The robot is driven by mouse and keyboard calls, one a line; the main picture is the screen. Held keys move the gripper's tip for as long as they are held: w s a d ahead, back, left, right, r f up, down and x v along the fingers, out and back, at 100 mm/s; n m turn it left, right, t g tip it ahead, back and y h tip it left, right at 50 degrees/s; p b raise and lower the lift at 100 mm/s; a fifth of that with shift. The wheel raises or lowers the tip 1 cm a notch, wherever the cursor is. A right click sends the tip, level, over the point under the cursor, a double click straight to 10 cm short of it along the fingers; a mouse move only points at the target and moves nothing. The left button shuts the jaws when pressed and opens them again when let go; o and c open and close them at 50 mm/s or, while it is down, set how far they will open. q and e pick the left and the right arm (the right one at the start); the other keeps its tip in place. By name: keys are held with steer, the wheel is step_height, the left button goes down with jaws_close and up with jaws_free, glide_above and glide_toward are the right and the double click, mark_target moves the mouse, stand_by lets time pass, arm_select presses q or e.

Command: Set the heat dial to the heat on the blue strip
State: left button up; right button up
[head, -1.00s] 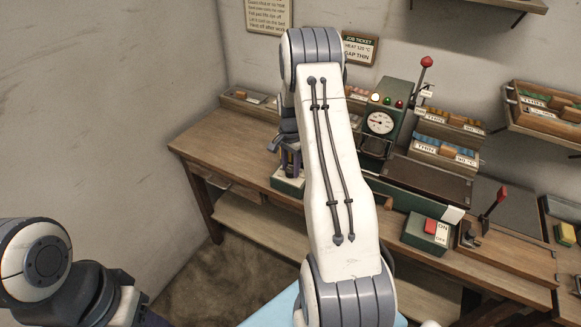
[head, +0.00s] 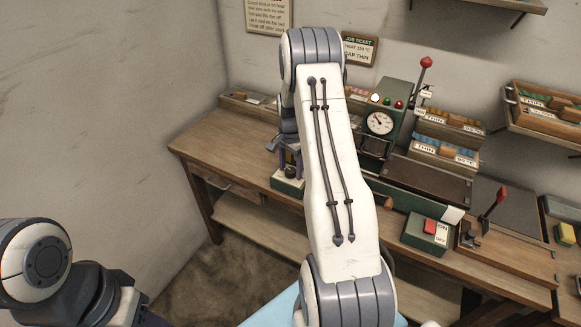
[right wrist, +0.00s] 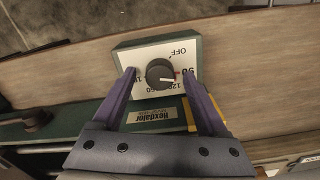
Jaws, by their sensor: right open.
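In the head view the box (head: 287,184) shows below that gripper. Bins with blue strips (head: 452,145) stand on the bench; one label reads THIN, and another seems to read 90 °C. My left gripper is out of view.
A round gauge (head: 379,122) and lamps sit on a green machine with a red-knobbed lever (head: 426,63). A job ticket (head: 360,50) hangs behind; its heat figure is hard to read. A red switch box (head: 428,232) is at right. The bench (head: 218,140) is clear at left.

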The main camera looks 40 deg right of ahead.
mark_target(290, 170)
step_height(290, 170, up, 11)
steer(key=b, duration=0.1)
steer(key=shift+f+b, duration=0.2)
steer(key=shift+b, duration=0.1)
stand_by(0.4)
steer(key=s+a+r+n, duration=0.2)
steer(key=a+n, duration=0.2)
steer(key=a, duration=0.5)
steer(key=s+a+r+n, duration=0.2)
steer(key=a+n, duration=0.1)
steer(key=a, duration=0.6)
steer(key=s+a+r+n, duration=0.2)
steer(key=a+r+n, duration=0.15)
steer(key=a, duration=0.55)
steer(key=s+a+n, duration=0.5)
steer(key=s+n, duration=0.1)
steer(key=s, duration=0.5)
steer(key=s+a+f+n+y, duration=0.1)
steer(key=s+a+n, duration=0.5)
steer(key=s, duration=0.5)
steer(key=shift+a+n, duration=0.15)
steer(key=shift+n, duration=0.5)
